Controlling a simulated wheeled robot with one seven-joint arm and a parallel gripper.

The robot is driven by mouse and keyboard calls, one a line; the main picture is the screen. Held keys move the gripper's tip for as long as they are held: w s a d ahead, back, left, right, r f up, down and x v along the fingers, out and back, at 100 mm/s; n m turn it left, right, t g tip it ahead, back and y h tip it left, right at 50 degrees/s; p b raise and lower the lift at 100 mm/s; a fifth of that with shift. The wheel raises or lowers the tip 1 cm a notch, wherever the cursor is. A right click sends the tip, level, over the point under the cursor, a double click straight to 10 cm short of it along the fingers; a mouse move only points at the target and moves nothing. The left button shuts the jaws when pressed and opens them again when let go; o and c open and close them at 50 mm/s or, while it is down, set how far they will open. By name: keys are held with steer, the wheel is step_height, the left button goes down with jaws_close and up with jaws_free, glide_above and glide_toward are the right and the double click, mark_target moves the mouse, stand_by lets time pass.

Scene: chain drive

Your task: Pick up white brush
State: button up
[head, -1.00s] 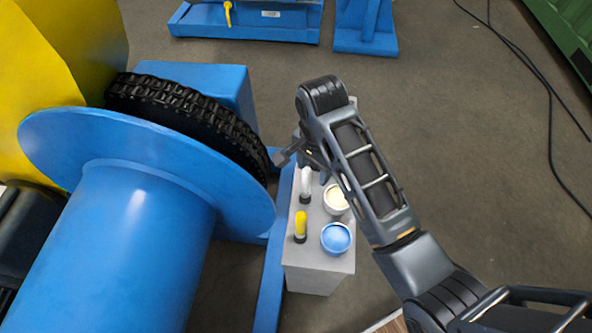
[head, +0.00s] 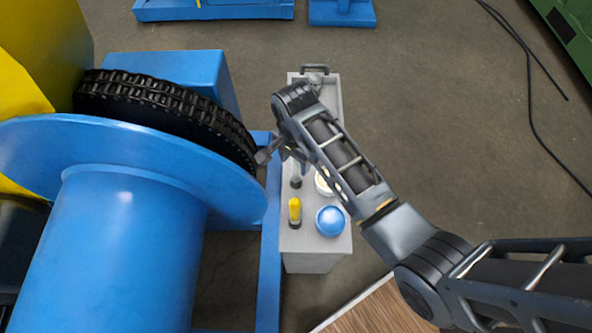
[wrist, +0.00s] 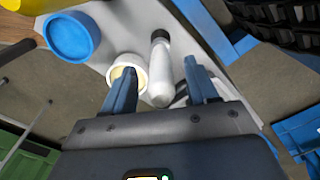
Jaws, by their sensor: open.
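The white brush (head: 296,181) stands upright on the grey box top (head: 296,243), partly hidden by my gripper in the head view. In the wrist view the white brush (wrist: 161,72) shows as a pale rounded handle with a dark lower end. My gripper (head: 284,154) is at the far side of the brush in the head view. In the wrist view my open gripper (wrist: 158,78) has one blue finger on each side of the brush handle. No contact is clear, and the depth between fingers and brush is hard to tell.
A yellow-handled brush (head: 295,212), a blue pot (head: 329,221) and a cream pot (head: 322,184) stand close by on the box. The blue drum flange (head: 235,190) and black chain (head: 170,95) are close on the left.

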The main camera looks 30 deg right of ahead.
jaws_close()
stand_by(0.5)
steer(key=shift+r, duration=0.1)
